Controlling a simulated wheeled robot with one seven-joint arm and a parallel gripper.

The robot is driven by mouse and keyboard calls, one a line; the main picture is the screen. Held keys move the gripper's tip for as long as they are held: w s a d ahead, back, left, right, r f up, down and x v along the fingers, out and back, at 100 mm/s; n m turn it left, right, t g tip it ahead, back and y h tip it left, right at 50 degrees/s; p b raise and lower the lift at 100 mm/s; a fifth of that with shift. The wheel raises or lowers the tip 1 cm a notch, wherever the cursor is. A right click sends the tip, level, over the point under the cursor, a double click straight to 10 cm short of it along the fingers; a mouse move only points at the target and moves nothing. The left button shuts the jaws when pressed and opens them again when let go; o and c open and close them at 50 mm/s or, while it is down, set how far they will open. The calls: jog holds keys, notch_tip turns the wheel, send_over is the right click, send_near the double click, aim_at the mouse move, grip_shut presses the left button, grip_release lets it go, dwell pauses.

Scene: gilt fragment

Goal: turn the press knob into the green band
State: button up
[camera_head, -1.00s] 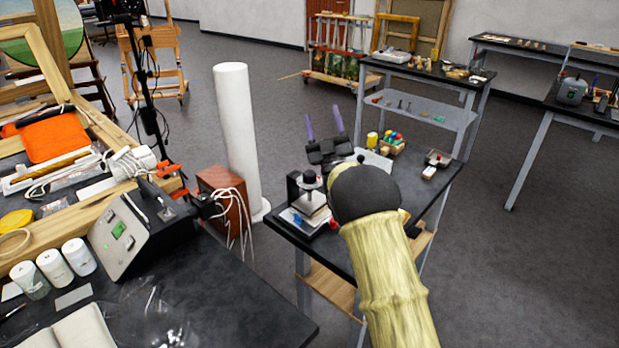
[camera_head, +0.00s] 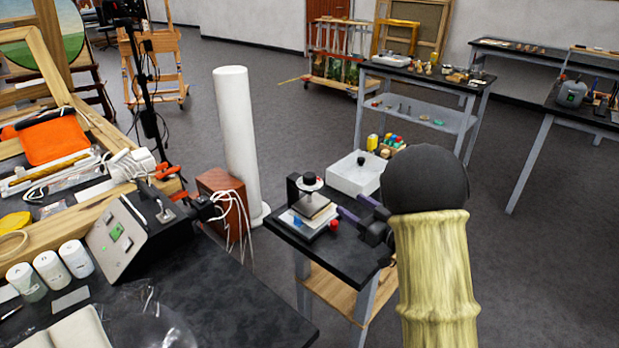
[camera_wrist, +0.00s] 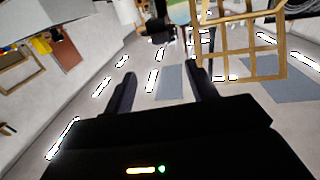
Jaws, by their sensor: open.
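The small press (camera_head: 312,207) stands on the black side table, with a round black knob (camera_head: 309,179) on a pale disc at its top. I cannot make out a green band on it. My gripper (camera_head: 349,208) is just right of the press, its two purple fingers pointing left toward it and apart from the knob. In the wrist view my gripper (camera_wrist: 162,85) has its two fingers spread with nothing between them. The press and knob do not show clearly there.
A white tray (camera_head: 352,180) sits behind my gripper on the same table, with colored bottles (camera_head: 385,142) beyond it. A red ball (camera_head: 334,224) is at the press's front right. A white column (camera_head: 236,140) stands behind left. A cluttered bench (camera_head: 215,290) fills the left foreground.

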aim_at(314, 181)
jog(key=p+x, duration=0.2)
jog(key=x, duration=1.5)
jog(key=shift+w+a+f, duration=0.1)
jog(key=shift+w+a, duration=0.05)
jog(key=shift+w, duration=0.05)
jog(key=shift+c, duration=0.3)
jog(key=c, duration=0.9)
